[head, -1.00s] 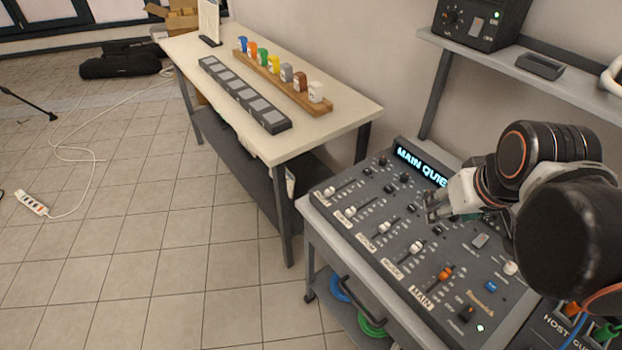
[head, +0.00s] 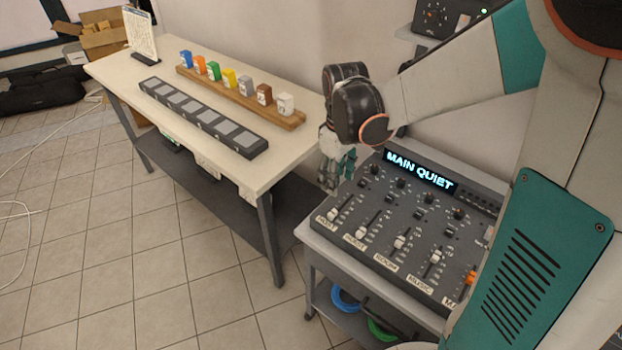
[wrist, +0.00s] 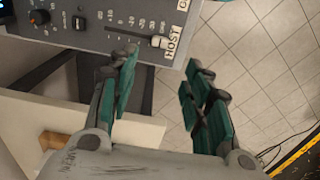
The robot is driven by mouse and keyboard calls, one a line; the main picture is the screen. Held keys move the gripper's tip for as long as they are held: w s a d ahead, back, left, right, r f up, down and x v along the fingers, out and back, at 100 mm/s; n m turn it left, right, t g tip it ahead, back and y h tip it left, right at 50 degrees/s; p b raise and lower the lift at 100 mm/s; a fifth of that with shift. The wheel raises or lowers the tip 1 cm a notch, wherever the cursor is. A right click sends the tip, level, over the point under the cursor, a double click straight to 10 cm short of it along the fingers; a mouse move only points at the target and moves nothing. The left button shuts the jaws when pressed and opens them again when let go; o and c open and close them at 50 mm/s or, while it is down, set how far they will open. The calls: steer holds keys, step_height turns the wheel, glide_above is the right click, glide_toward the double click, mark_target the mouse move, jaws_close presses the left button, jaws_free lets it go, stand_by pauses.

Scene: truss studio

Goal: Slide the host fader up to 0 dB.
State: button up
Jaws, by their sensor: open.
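The host fader (head: 333,214) is the leftmost white cap on the grey mixer (head: 375,214). Its cap sits at the low end of its slot, close to the HOST label (head: 326,222). In the wrist view the host fader cap (wrist: 158,41) is beside that label, with scale marks running left from it. My gripper (head: 338,174) is open and empty by the mixer's far left edge. In the wrist view my gripper (wrist: 160,66) has its fingers spread, just off the mixer's edge, with the cap beyond the gap between the tips.
The mixer screen (head: 420,170) reads MAIN QUIET. Other faders stand to the right, including the orange main fader (head: 471,278). A pale table (head: 110,72) with coloured blocks on a wooden rack (head: 298,121) stands close on the left. Tiled floor is open at lower left.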

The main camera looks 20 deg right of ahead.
mark_target(334, 213)
step_height(334, 213, down, 14)
steer(key=b, duration=0.4)
steer(key=shift+r+b, duration=0.15)
steer(key=shift+b, duration=0.2)
